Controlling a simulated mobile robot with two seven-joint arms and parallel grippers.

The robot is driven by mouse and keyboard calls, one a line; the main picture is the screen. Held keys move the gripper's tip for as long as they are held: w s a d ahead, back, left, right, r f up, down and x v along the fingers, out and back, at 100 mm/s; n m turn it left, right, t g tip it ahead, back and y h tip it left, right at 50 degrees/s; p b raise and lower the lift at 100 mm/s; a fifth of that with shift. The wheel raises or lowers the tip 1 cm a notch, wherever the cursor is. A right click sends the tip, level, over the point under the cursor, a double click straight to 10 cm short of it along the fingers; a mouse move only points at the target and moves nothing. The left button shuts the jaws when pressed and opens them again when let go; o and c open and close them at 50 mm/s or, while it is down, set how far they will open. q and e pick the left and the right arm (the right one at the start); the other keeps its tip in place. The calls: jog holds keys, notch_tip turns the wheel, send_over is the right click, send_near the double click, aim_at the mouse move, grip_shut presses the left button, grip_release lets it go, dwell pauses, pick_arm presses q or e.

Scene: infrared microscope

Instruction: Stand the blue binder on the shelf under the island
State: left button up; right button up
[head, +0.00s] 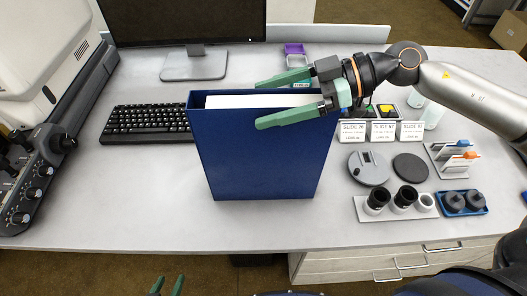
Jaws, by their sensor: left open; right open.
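The blue binder (262,160) stands upright on the light grey worktop (110,215), in the middle of the head view, with white pages showing at its top. My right gripper (257,104) reaches in from the right at the binder's top edge. Its green fingers are apart, one on the near side of the top and one on the far side; I cannot tell whether they touch the binder. My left gripper (166,286) shows only as two separated green fingertips at the bottom edge, below the worktop's front edge. I cannot make out the shelf under the island.
A keyboard (150,123) and monitor (185,20) are behind and left of the binder. A white microscope (45,50) with a control unit (35,185) stands far left. Slide cards (383,131), discs (369,168) and an eyepiece holder (388,212) are at right. Drawers (400,265) are below.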

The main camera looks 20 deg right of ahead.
jog(key=shift+c, duration=0.3)
grip_shut()
dwell(0.5)
jog(key=shift+r, duration=0.1)
